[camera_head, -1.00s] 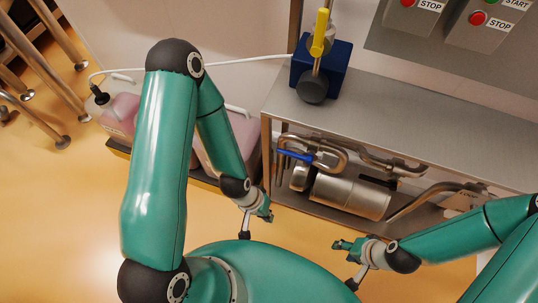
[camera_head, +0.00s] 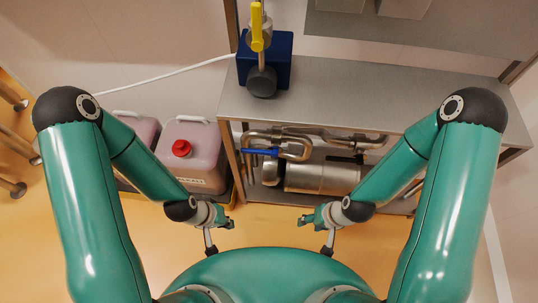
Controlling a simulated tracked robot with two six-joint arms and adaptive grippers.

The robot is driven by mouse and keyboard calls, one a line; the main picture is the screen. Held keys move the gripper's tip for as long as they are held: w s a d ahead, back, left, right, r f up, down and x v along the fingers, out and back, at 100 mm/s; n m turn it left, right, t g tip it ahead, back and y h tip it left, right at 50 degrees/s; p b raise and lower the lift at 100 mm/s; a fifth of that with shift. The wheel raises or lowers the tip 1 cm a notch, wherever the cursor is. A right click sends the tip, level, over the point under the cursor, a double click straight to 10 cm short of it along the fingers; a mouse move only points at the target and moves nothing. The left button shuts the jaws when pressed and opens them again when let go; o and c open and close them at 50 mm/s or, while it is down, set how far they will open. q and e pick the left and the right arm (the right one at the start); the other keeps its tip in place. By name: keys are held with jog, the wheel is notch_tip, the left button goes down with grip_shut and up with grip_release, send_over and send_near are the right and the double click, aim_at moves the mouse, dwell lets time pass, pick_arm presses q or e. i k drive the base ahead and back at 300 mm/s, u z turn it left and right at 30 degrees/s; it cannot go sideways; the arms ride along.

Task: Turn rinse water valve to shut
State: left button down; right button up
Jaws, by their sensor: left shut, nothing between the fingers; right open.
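A blue-handled valve (camera_head: 262,151) sits on the steel piping under the steel bench. A yellow lever (camera_head: 257,28) stands upright on the blue unit on top of the bench. No label shows which of them is the rinse water valve. My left gripper (camera_head: 228,223) is shut and empty, in front of and below the blue handle in the picture, left of it. My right gripper (camera_head: 303,220) is open and empty, lower in the picture and right of the blue handle. Neither gripper touches a valve.
The steel bench (camera_head: 340,90) spans the middle, with a steel cylinder (camera_head: 322,178) and pipes beneath. Pink canisters, one with a red cap (camera_head: 181,149), stand left of it. A white hose (camera_head: 165,75) runs to the blue unit (camera_head: 279,62). Orange floor is clear between my grippers.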

aim_at(274, 152)
jog(key=u, duration=0.9)
jog(key=k, duration=0.8)
jog(key=z, duration=0.5)
jog(key=i, duration=0.45)
